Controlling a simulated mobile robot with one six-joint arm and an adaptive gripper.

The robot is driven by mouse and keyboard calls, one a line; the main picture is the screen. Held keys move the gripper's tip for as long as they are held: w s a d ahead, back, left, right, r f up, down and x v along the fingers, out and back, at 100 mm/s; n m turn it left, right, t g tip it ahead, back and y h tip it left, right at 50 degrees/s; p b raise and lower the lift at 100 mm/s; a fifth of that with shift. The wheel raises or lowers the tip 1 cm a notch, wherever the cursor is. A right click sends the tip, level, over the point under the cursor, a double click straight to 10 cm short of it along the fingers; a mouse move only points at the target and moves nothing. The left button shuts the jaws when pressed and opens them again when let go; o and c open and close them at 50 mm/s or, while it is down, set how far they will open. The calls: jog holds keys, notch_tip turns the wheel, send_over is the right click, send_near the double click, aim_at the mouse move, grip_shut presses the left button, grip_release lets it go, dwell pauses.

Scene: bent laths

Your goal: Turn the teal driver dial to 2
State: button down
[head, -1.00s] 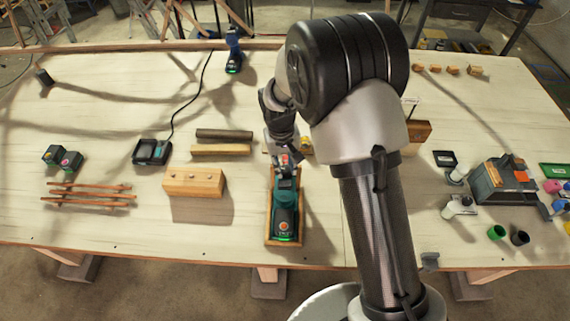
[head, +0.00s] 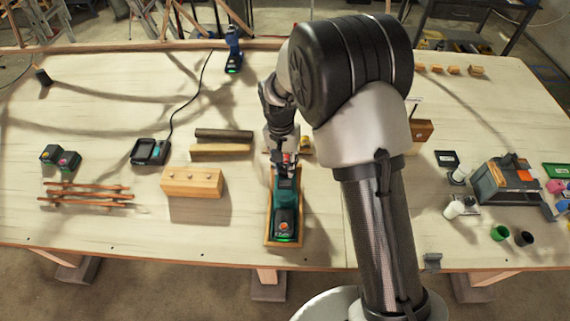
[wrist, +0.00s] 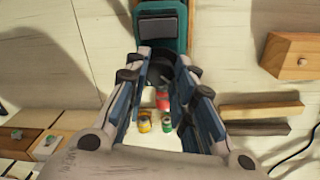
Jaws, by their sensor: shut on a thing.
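My gripper (head: 284,160) is at the driver's far, front end. In the wrist view its two fingers stand on either side of the dark round dial (wrist: 158,72) and are shut on it. The dial's numbers are hidden or too small to read.
A charger (head: 150,151) and stacked laths (head: 88,195) are farther left. A toolbox-like unit (head: 505,181) stands at right. A blue driver (head: 233,50) stands at the back.

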aim_at(283, 167)
jog(key=shift+w+m, duration=0.1)
jog(key=shift+m, duration=0.5)
jog(key=c, duration=1.3)
grip_release()
jog(key=r, duration=1.2)
jog(key=shift+w+a, duration=0.1)
jog(key=shift+a, duration=0.25)
